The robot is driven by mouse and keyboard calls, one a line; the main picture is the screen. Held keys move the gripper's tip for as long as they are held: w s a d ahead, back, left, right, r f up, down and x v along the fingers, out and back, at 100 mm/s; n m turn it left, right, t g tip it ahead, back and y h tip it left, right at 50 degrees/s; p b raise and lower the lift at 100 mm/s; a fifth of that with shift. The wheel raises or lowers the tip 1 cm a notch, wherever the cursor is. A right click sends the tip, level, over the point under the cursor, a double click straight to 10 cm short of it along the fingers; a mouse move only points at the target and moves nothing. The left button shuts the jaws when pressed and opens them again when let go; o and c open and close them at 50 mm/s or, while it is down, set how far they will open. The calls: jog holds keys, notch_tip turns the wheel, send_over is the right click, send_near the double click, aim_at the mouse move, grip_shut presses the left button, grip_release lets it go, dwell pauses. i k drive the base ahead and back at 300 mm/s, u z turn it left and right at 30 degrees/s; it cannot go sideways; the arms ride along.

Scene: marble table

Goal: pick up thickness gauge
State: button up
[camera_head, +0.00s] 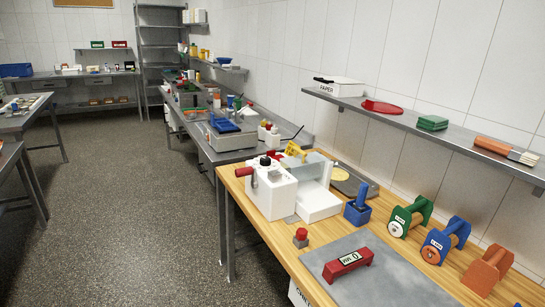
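A small red device (348,264) with a white label that seems to read "MM 0" lies on a grey mat (395,287) on the wooden table (262,228). It looks like the thickness gauge, though the label is small and tilted. Nothing covers it and nothing is touching it from above. My gripper does not show in this view, so its state and its distance from the gauge cannot be seen.
A white machine with a red handle (272,188), a small red-topped piece (301,237), a blue holder (357,211) and green, blue and orange spools (445,240) stand around the mat. A wall shelf (440,130) overhangs the right side. Open floor (130,215) lies left.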

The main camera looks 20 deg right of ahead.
aim_at(335, 268)
jog(key=z, duration=0.2)
jog(key=i, duration=1)
jog(key=z, duration=2.05)
jog(key=k, duration=0.8)
jog(key=u, duration=0.9)
